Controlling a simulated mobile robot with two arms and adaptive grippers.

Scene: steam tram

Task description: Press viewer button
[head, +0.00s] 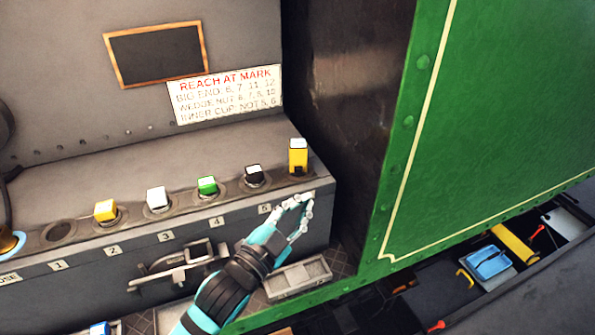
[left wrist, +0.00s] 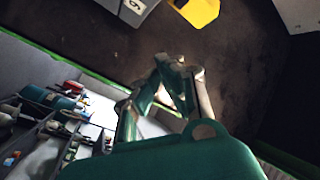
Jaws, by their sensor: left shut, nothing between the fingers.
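A row of coloured blocks stands on the grey ledge: a yellow one (head: 105,210), a white one (head: 158,199), a green one (head: 207,186), a black one (head: 254,175) and a taller yellow one with a dark front (head: 298,156) at the right end. I cannot tell for sure which bears the viewer button. My left gripper (head: 301,203) is shut and empty at the ledge's front edge, just below the tall yellow block and apart from it in the picture. In the left wrist view, its fingertips (left wrist: 178,66) point towards a yellow thing (left wrist: 198,10) at the top.
Number plates line the ledge front (head: 120,252). A sign (head: 226,94) and a dark framed board (head: 155,55) are on the wall behind. A green riveted panel (head: 490,110) stands close on the right. A latch (head: 180,265) juts out below the ledge.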

